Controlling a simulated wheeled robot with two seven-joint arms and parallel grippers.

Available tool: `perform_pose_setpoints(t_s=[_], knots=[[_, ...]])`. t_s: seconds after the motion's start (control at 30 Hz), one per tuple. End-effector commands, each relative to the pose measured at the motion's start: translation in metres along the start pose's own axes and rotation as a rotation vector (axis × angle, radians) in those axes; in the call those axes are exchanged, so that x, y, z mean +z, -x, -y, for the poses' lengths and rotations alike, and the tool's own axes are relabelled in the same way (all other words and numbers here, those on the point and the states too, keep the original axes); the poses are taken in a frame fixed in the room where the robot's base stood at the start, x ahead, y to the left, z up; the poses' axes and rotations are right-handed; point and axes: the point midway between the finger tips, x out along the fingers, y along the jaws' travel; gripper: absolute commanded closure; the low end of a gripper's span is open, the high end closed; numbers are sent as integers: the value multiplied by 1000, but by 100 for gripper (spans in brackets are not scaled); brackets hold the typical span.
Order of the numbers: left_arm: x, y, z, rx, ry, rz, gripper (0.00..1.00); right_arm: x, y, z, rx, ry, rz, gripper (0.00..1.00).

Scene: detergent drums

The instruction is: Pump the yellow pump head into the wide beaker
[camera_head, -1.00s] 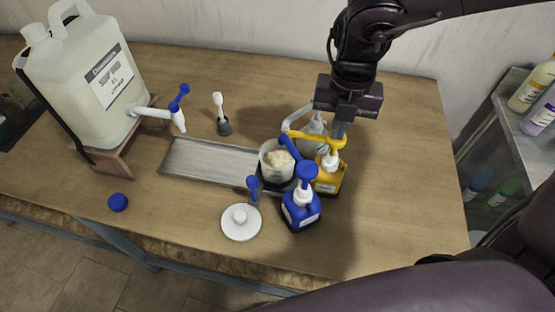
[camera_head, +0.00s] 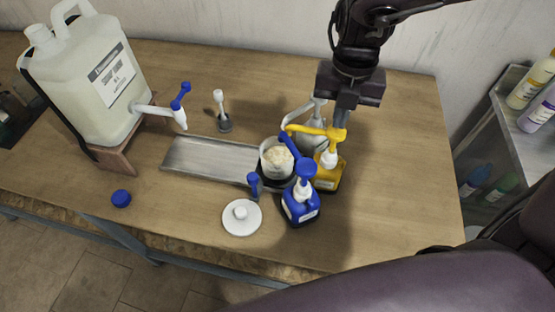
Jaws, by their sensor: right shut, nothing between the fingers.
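The yellow bottle (camera_head: 327,179) stands right of the beaker. Its yellow pump head (camera_head: 318,132) sits above a white collar, with the spout pointing left toward the beaker's far side. The wide clear beaker (camera_head: 268,169) holds a pale, lumpy substance and stands on a dark base at the right end of a metal tray. My right gripper (camera_head: 341,121) is shut and empty, pointing down at the right end of the yellow pump head. Whether its fingertips touch the head cannot be told. My left gripper is not in view.
A blue pump bottle (camera_head: 300,210) stands in front, its blue spout reaching toward the beaker. A grey pump bottle (camera_head: 313,135) is close behind. A white lid (camera_head: 241,217), a blue cap (camera_head: 121,198) and a large jug (camera_head: 85,85) are left. The table's right side is clear.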

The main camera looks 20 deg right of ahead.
Motion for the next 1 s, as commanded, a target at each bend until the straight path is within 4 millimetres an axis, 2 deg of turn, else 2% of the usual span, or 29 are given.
perform_pose_setpoints(t_s=[0.87, 1.0], knots=[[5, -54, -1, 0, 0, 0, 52, 0, -57, 0, -1, 0, -2, 100], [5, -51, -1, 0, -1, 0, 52, -1, -54, 0, -1, 0, -2, 100]])
